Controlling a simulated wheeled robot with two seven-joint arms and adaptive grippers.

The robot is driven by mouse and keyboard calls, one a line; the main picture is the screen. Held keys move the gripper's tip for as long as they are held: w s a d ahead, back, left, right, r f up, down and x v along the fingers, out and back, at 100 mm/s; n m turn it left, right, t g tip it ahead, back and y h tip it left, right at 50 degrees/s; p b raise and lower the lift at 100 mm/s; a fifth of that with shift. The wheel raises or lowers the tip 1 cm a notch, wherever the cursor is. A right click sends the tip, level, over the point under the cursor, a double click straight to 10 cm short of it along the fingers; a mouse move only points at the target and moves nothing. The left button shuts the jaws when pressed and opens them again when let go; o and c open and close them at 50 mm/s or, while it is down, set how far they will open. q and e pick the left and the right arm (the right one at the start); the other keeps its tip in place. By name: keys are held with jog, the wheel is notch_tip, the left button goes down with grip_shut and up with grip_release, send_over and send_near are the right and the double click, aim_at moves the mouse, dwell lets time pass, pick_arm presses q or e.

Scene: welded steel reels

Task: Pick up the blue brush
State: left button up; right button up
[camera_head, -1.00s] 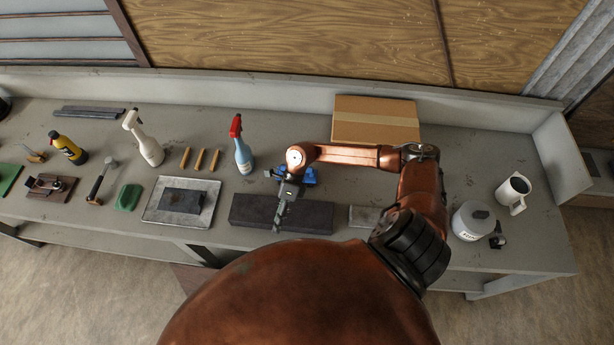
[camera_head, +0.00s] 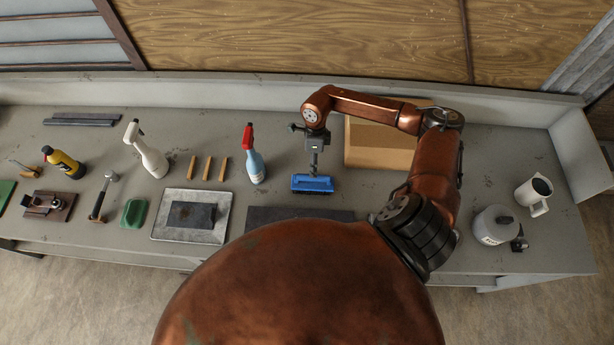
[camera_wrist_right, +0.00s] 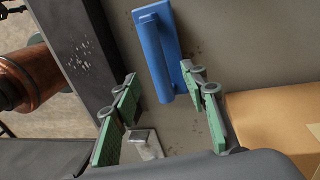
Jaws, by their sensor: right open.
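The blue brush (camera_head: 312,184) lies on the grey workbench, just behind the dark flat block, in the head view. My right gripper (camera_head: 315,168) hangs above it, pointing down. In the right wrist view the brush (camera_wrist_right: 153,55) has a long blue handle over a flat blue base. The green-padded fingers of my right gripper (camera_wrist_right: 161,75) are spread apart and empty, with the near end of the handle appearing between and beyond their tips. I see no contact between the fingers and the brush. My left gripper is in neither view.
A cardboard box (camera_head: 378,146) stands close to the right of the brush. A spray bottle with a red head (camera_head: 254,160) stands to its left. The dark block (camera_head: 290,214) lies in front.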

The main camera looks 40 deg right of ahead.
aim_at(313, 183)
jog(key=shift+s+a+f+p, duration=0.15)
jog(key=shift+s+f+p, duration=0.15)
jog(key=shift+f, duration=0.3)
jog(key=shift+s+a+f+p, duration=0.15)
jog(key=shift+f+p, duration=0.1)
jog(key=shift+f, duration=0.35)
jog(key=shift+s+a+f+p, duration=0.1)
jog(key=shift+a+f+p, duration=0.05)
jog(key=shift+f+p, duration=0.35)
jog(key=shift+s+a+f+p, duration=0.1)
jog(key=shift+f+p, duration=0.25)
jog(key=shift+f, duration=0.2)
notch_tip(313, 183, down, 2)
jog(key=shift+w+f, duration=0.1)
jog(key=shift+f, duration=0.25)
jog(key=shift+a, duration=0.1)
jog(key=c, duration=0.9)
grip_shut()
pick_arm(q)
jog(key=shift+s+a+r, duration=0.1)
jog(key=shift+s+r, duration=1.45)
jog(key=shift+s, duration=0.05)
